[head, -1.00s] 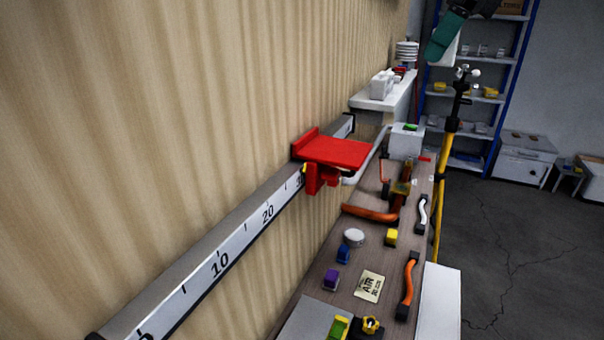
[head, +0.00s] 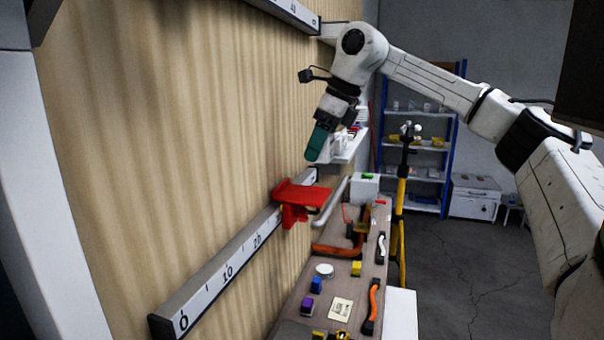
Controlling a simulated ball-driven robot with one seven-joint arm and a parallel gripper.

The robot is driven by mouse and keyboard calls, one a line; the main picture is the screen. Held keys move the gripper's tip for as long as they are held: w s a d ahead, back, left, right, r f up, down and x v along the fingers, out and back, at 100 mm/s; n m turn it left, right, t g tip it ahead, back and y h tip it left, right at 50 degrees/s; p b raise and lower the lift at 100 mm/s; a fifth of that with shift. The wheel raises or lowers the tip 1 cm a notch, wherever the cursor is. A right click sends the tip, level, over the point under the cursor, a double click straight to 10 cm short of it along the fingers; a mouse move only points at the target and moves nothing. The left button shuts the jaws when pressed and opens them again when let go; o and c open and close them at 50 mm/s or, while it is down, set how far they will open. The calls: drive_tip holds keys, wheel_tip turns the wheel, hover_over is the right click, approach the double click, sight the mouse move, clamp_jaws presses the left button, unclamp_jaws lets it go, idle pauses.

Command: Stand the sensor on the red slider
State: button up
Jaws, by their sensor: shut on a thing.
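The red slider (head: 300,194) sits on the wall rail (head: 222,265), near its far end. It has a flat top plate, an upright back against the wall side and a red clamp part below. The plate is bare. My gripper (head: 319,148), with a teal finger, points down from above and is shut on a pale thing, probably the sensor (head: 328,153). The teal finger hides much of it, so its shape and tilt are hard to tell. The gripper is above the far right part of the slider in the picture, apart from it.
Below the rail, a workbench (head: 300,300) carries a white disc (head: 324,270), small coloured blocks, handles and a paper label (head: 340,308). A yellow stand (head: 400,200) rises beside it. A white wall shelf (head: 350,148) lies behind the gripper. Open floor is on the right.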

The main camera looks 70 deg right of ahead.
hover_over(297, 192)
drive_tip(key=s, duration=0.2)
wheel_tip(297, 192, down, 4)
drive_tip(key=shift+f+p, duration=0.15)
drive_tip(key=shift+p, duration=0.25)
drive_tip(key=x, duration=0.3)
drive_tip(key=shift+s+d+f, duration=0.1)
drive_tip(key=shift+s, duration=0.15)
drive_tip(key=shift+f, duration=0.35)
drive_tip(key=shift+f, duration=0.2)
drive_tip(key=o, duration=1.1)
drive_tip(key=shift+r, duration=0.15)
drive_tip(key=b+v, duration=0.1)
drive_tip(key=v, duration=1.1)
